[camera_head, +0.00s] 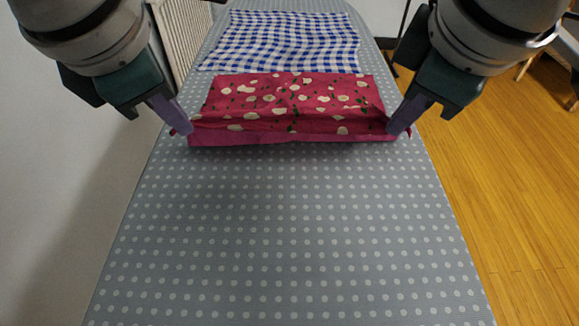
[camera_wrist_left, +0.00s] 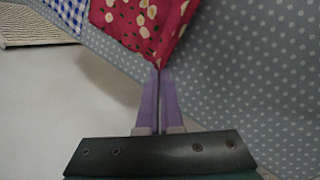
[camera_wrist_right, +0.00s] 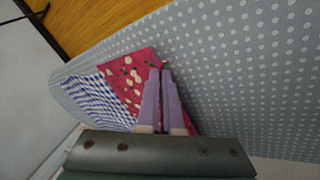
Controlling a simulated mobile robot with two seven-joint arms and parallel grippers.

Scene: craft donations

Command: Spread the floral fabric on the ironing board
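The red floral fabric (camera_head: 290,100) with cream flowers lies across the grey dotted ironing board (camera_head: 290,230). Its near edge is lifted and folded, showing a plain pink underside (camera_head: 290,138). My left gripper (camera_head: 182,128) is shut on the near left corner; the left wrist view shows the fabric (camera_wrist_left: 150,28) running into the fingertips (camera_wrist_left: 160,72). My right gripper (camera_head: 398,128) is shut on the near right corner; the right wrist view shows the fabric (camera_wrist_right: 125,80) at the fingertips (camera_wrist_right: 160,72). Both grippers are just above the board.
A blue and white checked cloth (camera_head: 285,42) lies on the board behind the floral fabric. The near part of the board is bare. A white slatted radiator (camera_head: 185,35) and wall are at the left; wooden floor (camera_head: 510,170) is at the right.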

